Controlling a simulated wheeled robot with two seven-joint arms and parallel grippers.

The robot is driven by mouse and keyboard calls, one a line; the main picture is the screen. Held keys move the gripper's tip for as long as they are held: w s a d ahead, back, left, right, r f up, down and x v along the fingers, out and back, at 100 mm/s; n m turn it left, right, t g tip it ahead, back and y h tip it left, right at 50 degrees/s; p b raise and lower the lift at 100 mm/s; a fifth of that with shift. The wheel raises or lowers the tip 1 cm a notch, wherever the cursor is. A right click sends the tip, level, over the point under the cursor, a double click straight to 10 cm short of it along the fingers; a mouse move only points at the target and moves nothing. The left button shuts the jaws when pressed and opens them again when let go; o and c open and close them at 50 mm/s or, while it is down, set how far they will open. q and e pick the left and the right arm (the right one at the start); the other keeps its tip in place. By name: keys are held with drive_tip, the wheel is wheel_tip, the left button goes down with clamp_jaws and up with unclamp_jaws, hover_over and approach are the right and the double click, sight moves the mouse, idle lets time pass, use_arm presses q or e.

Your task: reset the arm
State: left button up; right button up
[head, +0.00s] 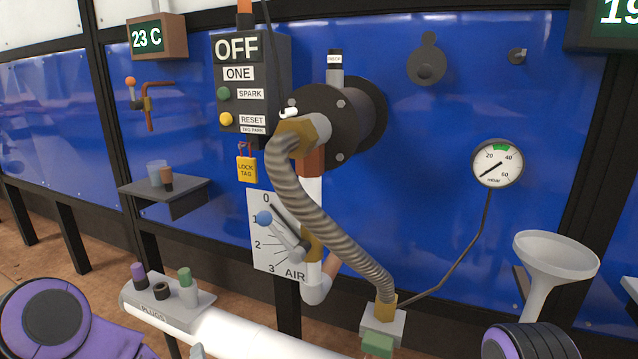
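Only purple and black links of my two arms show, my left arm at the lower left corner and my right arm at the lower right corner. Neither gripper is in view, so I cannot see whether they are open or hold anything. Neither visible arm link reaches the panel (440,240) with its fittings.
A ribbed hose (325,225) runs from the flange (330,125) down to a fitting (383,325). A white pipe (240,335) with a plug tray (170,303) crosses low in front. A funnel (550,262) stands at right, a shelf (165,190) at left.

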use_arm(q)
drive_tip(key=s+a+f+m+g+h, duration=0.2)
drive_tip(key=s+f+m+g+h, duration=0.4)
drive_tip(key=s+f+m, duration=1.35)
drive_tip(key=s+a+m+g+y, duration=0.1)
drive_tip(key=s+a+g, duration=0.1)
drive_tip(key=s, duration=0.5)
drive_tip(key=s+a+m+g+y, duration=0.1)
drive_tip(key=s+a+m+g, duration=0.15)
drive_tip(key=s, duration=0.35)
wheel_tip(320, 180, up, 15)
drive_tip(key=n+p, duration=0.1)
drive_tip(key=p, duration=1.4)
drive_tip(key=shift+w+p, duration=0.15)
drive_tip(key=shift+p, duration=0.25)
